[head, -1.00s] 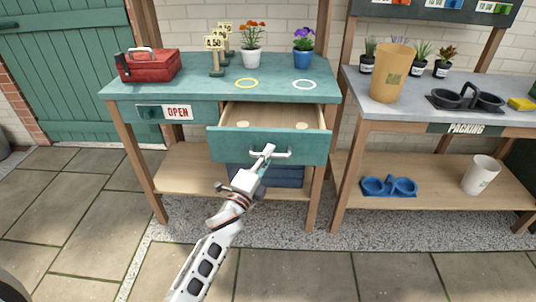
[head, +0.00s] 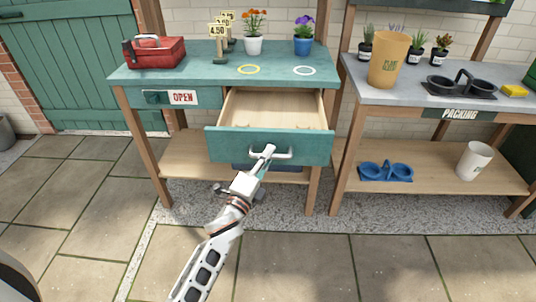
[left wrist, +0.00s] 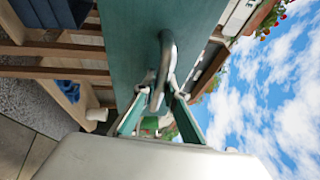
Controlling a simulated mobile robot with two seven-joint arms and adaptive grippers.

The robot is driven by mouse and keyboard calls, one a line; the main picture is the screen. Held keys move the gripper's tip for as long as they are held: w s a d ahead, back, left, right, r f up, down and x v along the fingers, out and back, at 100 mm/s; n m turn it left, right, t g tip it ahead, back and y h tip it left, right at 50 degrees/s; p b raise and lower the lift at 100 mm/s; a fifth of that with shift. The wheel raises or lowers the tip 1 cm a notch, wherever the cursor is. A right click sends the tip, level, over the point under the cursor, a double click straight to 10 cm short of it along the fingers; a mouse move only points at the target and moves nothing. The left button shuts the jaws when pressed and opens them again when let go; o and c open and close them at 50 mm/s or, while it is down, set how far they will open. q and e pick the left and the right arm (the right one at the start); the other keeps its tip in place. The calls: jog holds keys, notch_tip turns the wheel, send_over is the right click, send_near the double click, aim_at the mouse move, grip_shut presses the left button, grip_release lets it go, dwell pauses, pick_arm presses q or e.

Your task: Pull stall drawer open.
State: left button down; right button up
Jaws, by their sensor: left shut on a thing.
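The stall drawer (head: 230,146) has a teal front and a pale wooden inside, and it stands pulled well out below the teal stall top (head: 190,74). Two round pale things lie near its front inside. My left gripper (head: 266,156) is shut on the metal bar handle (head: 284,153) at the middle of the drawer front. In the left wrist view the fingers (left wrist: 160,102) close around the handle (left wrist: 168,55), with the teal drawer front (left wrist: 128,50) behind it. My right gripper is not in view.
A red toolbox (head: 155,52), price signs and two potted flowers stand on the stall top. An OPEN sign (head: 183,97) is left of the drawer. The grey packing bench (head: 420,101) stands at right. Paving in front is clear.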

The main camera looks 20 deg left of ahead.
pick_arm(q)
jog(key=c, duration=2.3)
grip_release()
jog(key=shift+c, duration=0.2)
jog(key=v, duration=1.2)
